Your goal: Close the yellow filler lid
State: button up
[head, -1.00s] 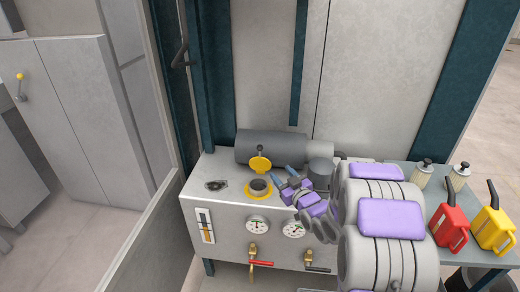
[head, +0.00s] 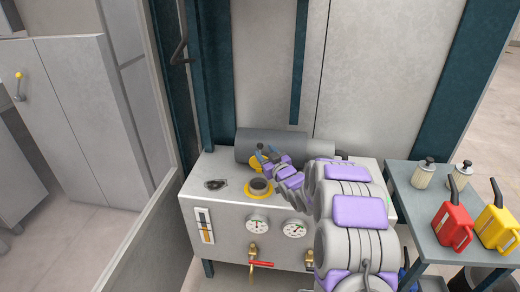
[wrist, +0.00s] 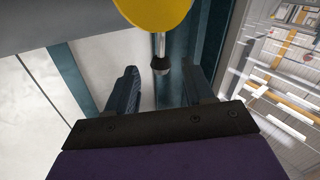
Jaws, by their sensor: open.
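The yellow filler lid (head: 256,162) stands raised behind the filler opening (head: 259,187), which has a yellow ring on top of the grey tank. My gripper (head: 263,154) is at the lid and hides part of it in the head view. In the wrist view the lid (wrist: 154,12) is at the top edge, and a metal stem with a dark knob (wrist: 161,66) extends from it. The open gripper (wrist: 163,80) has its two fingers on either side of the knob, with gaps visible. I cannot tell whether anything touches.
A grey cylinder (head: 270,147) lies behind the lid. Gauges (head: 257,224) and a red-handled valve (head: 260,264) are on the tank front. A side table (head: 420,205) at right holds red (head: 452,228) and yellow (head: 494,229) cans. The tank top left of the opening is mostly clear.

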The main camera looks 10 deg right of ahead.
aim_at(260, 147)
jog(key=shift+b+x, duration=0.35)
jog(key=shift+x, duration=2.05)
jog(key=shift+c, duration=0.3)
grip_shut()
